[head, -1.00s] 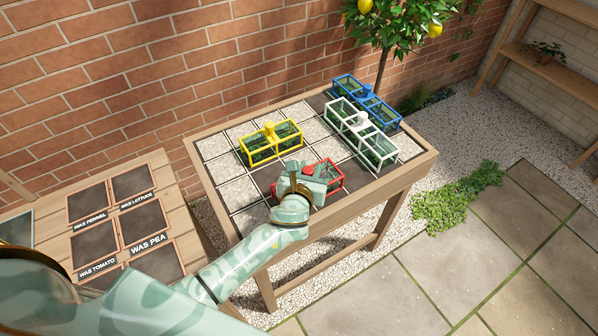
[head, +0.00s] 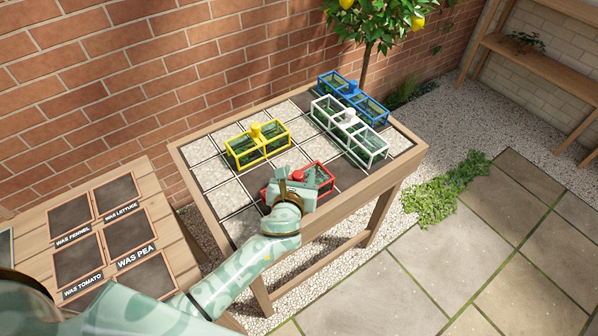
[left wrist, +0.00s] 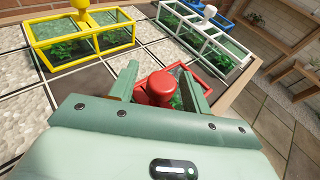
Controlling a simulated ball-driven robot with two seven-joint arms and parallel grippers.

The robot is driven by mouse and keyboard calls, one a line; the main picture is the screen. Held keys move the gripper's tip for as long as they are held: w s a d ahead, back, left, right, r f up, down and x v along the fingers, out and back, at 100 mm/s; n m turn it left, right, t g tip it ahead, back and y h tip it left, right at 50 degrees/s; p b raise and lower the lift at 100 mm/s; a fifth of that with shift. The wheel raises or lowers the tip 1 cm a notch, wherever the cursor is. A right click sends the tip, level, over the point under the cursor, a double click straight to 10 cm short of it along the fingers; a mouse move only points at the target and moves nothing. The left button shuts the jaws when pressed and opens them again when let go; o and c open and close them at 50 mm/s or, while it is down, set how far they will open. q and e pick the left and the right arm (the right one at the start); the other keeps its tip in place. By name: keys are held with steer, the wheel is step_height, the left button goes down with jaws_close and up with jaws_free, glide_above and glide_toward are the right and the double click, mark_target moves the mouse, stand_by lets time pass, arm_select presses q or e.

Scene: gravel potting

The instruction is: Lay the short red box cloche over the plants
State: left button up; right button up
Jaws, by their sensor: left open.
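The short red box cloche (head: 321,177) has a red frame, clear panes and a round red knob (left wrist: 160,88). It sits on the near part of the gridded planting table, with green plants showing through its panes. My left gripper (head: 285,187) is right at the cloche and hides part of it in the head view. In the left wrist view the fingers of my left gripper (left wrist: 160,80) are apart, one on each side of the knob. I cannot tell whether they touch it. My right gripper is not in view.
A yellow cloche (head: 256,146), a white cloche (head: 350,133) and a blue cloche (head: 353,98) stand farther back over plants. A side bench (head: 50,222) at left carries dark labelled squares. A brick wall (head: 150,60) rises behind. Several pale gravel squares are free.

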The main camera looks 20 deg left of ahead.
arm_select(q)
steer(key=p+v, duration=0.2)
steer(key=v, duration=0.9)
steer(key=shift+s, duration=0.1)
